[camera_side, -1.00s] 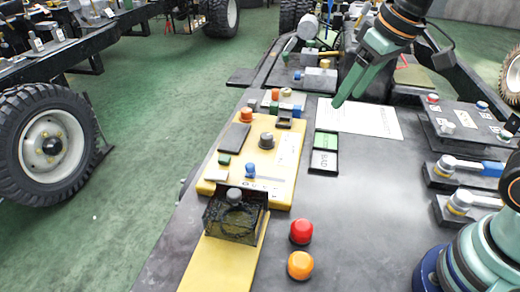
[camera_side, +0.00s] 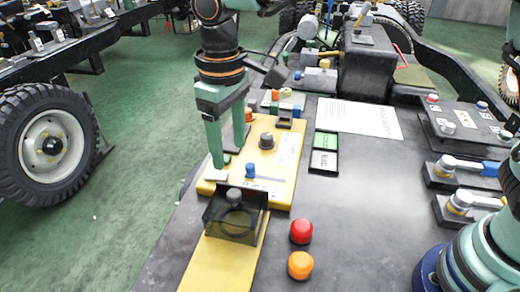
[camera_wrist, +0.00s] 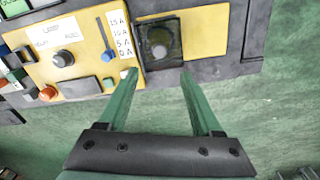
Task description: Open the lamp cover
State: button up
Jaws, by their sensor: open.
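The lamp cover (camera_side: 236,222) is a dark see-through box around a grey round knob-like lamp (camera_side: 234,196) at the front of the yellow panel (camera_side: 275,185). The cover also shows in the wrist view (camera_wrist: 177,50), ahead of my fingertips. It looks shut, though its lid edge is hard to make out. My gripper (camera_side: 226,162) points down over the left side of the yellow panel, behind the cover in the side view. In the wrist view my gripper (camera_wrist: 158,75) is open, its two fingers apart with nothing between them.
A blue knob (camera_side: 250,170) and a dark knob (camera_side: 267,140) stand on the panel near my fingers. A red button (camera_side: 301,231) and an orange button (camera_side: 300,265) lie right of the cover. The dark bench top (camera_side: 360,200) to the right is mostly clear.

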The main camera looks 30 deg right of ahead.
aim_at(234, 193)
notch_tip(234, 193, down, 11)
jog(key=shift+f, duration=0.1)
dwell(0.3)
grip_shut()
dwell(1.4)
